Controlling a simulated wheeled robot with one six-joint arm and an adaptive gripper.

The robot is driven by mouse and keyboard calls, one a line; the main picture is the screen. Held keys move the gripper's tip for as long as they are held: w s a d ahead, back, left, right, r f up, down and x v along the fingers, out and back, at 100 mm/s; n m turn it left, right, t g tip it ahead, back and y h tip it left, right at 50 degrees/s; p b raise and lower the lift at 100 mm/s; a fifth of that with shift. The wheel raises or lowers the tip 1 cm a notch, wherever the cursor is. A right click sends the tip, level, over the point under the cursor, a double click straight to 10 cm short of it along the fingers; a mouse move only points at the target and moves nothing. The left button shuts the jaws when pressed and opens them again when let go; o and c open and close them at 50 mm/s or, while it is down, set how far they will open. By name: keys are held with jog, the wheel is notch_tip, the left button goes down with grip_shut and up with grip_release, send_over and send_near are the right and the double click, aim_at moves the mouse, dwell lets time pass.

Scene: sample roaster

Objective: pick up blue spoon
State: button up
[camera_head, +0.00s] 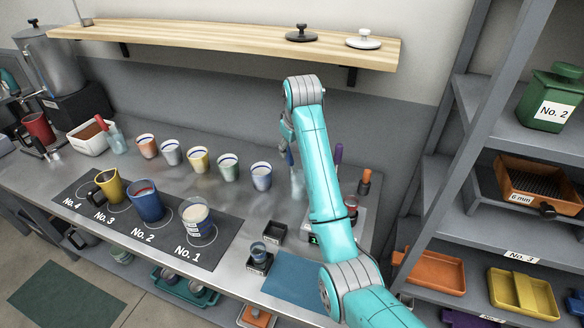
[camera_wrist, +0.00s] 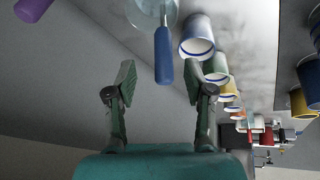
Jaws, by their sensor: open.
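The blue spoon's handle (camera_wrist: 163,55) shows in the wrist view, reaching down in the picture from a clear glass (camera_wrist: 150,10). In the head view the handle (camera_head: 290,158) is a small blue sliver above the glass (camera_head: 298,184), beside my arm. My gripper (camera_wrist: 160,80) is open, with nothing held. The handle's end lies ahead of the gap between my two fingers, and I see no contact. In the head view my gripper (camera_head: 286,130) is partly hidden by my arm, just above the handle. The spoon's bowl is not clear.
A row of cups, the closest a white one with a blue rim (camera_head: 261,176), stands left of the glass. A purple-handled item (camera_head: 338,154) stands to its right. A wooden shelf (camera_head: 220,45) hangs behind. A shelving rack (camera_head: 450,160) bounds the right side.

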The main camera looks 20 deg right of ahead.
aim_at(290, 155)
jog(key=shift+x, duration=3.3)
jog(key=shift+s+a+f, duration=0.1)
jog(key=shift+s+a, duration=0.05)
jog(key=shift+c, duration=0.3)
grip_shut()
